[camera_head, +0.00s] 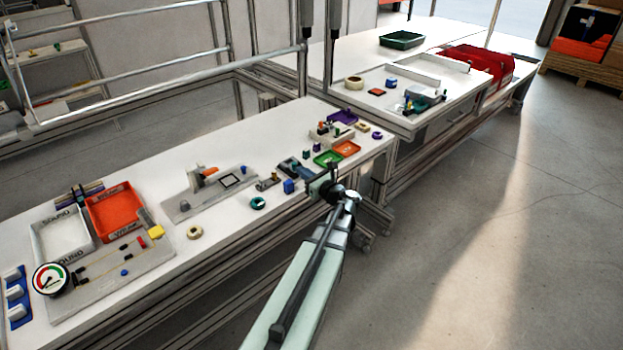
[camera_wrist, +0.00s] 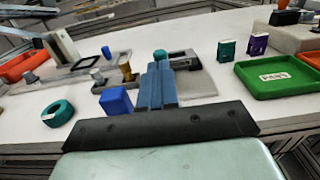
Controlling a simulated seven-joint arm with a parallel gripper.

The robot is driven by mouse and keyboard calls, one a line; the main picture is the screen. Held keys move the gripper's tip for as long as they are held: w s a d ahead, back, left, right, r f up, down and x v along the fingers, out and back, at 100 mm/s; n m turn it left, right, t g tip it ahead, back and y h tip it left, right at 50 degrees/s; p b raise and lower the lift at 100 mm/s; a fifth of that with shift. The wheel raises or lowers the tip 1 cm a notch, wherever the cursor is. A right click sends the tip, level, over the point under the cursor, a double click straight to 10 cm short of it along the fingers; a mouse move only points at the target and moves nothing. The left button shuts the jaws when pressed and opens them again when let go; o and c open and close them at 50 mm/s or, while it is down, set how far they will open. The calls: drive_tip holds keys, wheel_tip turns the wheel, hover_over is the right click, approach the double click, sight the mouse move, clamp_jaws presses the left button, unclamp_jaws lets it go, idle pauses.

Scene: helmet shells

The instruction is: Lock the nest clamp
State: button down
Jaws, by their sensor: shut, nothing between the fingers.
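My gripper (camera_head: 328,185) is at the front edge of the bench. In the wrist view its blue-grey fingers (camera_wrist: 156,88) are together with nothing between them. Just beyond the tips is a teal knob (camera_wrist: 160,55) by a grey metal fixture (camera_wrist: 184,59) on a flat plate; the fingers hide part of it. This fixture (camera_head: 289,166) shows small in the head view. I cannot tell contact with the knob. Farther left, a grey base plate (camera_head: 183,208) carries a white upright with an orange part (camera_head: 205,172) and a black square frame (camera_head: 230,181). Which one is the nest clamp is unclear.
A blue cube (camera_wrist: 116,100) and a teal ring (camera_wrist: 58,113) lie left of the fingers. A small brass-topped fixture (camera_wrist: 127,71) stands behind the cube. To the right are a green tray (camera_wrist: 275,78) and small teal (camera_wrist: 226,50) and purple (camera_wrist: 257,45) boxes.

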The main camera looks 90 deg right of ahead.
drive_tip(key=shift+w+d, duration=0.4)
drive_tip(key=shift+w, duration=0.05)
drive_tip(key=shift+x, duration=1)
drive_tip(key=v, duration=1.4)
drive_tip(key=shift+s, duration=0.15)
drive_tip(key=shift+a, duration=0.1)
